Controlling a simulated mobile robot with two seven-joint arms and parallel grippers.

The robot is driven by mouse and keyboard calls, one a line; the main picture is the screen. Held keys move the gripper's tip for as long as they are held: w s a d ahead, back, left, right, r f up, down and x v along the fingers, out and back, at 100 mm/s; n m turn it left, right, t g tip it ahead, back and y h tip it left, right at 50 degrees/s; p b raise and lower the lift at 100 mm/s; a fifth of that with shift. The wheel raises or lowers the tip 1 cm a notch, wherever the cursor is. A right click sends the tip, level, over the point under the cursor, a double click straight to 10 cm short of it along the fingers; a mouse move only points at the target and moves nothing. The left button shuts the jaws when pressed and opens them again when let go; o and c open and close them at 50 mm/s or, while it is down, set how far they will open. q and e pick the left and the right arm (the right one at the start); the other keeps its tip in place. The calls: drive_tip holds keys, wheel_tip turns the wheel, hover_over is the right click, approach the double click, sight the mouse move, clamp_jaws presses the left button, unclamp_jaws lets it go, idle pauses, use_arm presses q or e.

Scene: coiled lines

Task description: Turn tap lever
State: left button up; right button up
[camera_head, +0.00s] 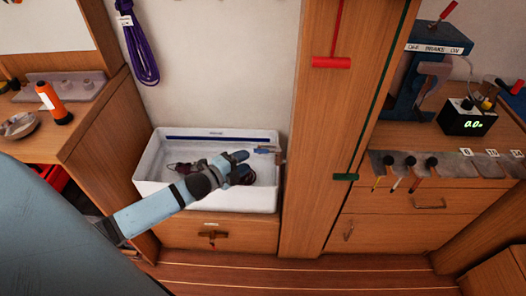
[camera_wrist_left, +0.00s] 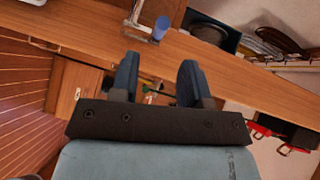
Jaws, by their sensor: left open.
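A small grey fitting with a blue end (camera_head: 263,150), which looks like the tap lever, sits at the right rim of the white basin (camera_head: 150,178). What looks like the same fitting, a grey bent bar with a blue round end (camera_wrist_left: 160,28), shows beyond the fingers in the left wrist view. My left gripper (camera_head: 246,163) hangs over the basin's right part, just left of the fitting. In the left wrist view my left gripper (camera_wrist_left: 159,60) is open, its two dark blue fingers apart with nothing held between them. My right gripper is not in view.
Dark coiled items lie in the basin, partly behind my left arm. A wooden post (camera_head: 310,150) stands close right of the basin. A brown T-handle (camera_head: 212,235) is on the panel below. A purple coiled line (camera_head: 140,50) hangs on the wall above.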

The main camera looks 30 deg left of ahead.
sight(261, 152)
use_arm(q)
drive_tip(key=x, duration=0.8)
drive_tip(key=shift+w+f+b, duration=0.1)
drive_tip(key=shift+w+b, duration=0.1)
drive_tip(key=shift+b, duration=0.1)
clamp_jaws()
drive_tip(key=shift+d, duration=0.1)
